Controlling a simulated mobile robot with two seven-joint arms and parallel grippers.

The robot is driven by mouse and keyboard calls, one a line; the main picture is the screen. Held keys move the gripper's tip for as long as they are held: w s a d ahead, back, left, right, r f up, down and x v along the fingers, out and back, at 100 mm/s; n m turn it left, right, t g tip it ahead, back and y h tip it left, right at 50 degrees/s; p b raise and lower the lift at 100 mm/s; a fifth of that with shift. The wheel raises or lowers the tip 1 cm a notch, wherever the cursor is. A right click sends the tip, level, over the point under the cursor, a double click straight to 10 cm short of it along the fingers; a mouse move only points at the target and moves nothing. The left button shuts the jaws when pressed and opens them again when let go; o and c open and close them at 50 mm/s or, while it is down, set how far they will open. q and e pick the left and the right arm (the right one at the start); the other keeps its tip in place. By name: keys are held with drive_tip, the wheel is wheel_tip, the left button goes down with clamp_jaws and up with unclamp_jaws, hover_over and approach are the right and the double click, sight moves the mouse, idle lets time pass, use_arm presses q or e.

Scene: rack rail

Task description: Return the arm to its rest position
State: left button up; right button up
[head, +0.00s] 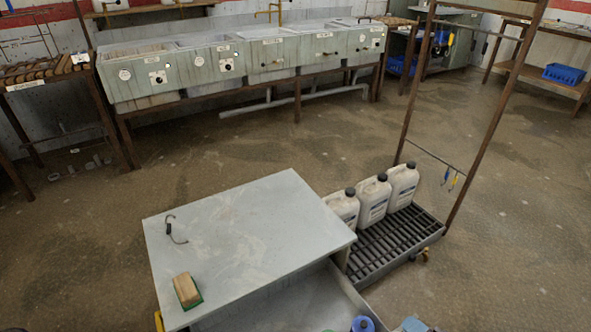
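Neither of my grippers can be made out in the head view. A grey table (255,215) stands in front of me. A dark S-shaped hook (174,231) lies on its left part. A tan block with a green underside (187,290), like a scrubbing brush or sponge, lies near its front left corner.
Three pale jugs (373,199) with dark caps stand on a slatted grate (395,244) right of the table. An open tray or drawer (290,303) lies below the table's near edge, with a blue round object (362,324) at the bottom. Sinks (215,62) line the back wall. The floor between is clear.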

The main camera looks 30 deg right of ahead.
drive_tip(key=s+a+r+n+g+h, duration=0.1)
drive_tip(key=s+a+r+n+g, duration=0.3)
drive_tip(key=n, duration=0.7)
drive_tip(key=s+a+r+n+g, duration=0.1)
drive_tip(key=s+r+n+g, duration=0.1)
drive_tip(key=s+n, duration=0.65)
drive_tip(key=shift+w+a+m, duration=1.15)
drive_tip(key=shift+w+a, duration=0.75)
drive_tip(key=shift+a, duration=1.45)
use_arm(q)
wheel_tip(320, 180, up, 10)
drive_tip(key=n+t+p, duration=0.1)
drive_tip(key=p, duration=1.1)
drive_tip(key=shift+a+f, duration=0.15)
drive_tip(key=shift+f, duration=0.05)
use_arm(e)
wheel_tip(320, 180, up, 9)
drive_tip(key=t+h, duration=0.1)
drive_tip(key=shift+w+d+m+t, duration=0.15)
drive_tip(key=shift+d+m+t, duration=0.1)
drive_tip(key=shift+m+t, duration=0.15)
use_arm(q)
drive_tip(key=shift+w+a+r, duration=0.15)
drive_tip(key=shift+w, duration=0.1)
use_arm(e)
drive_tip(key=shift+a, duration=0.15)
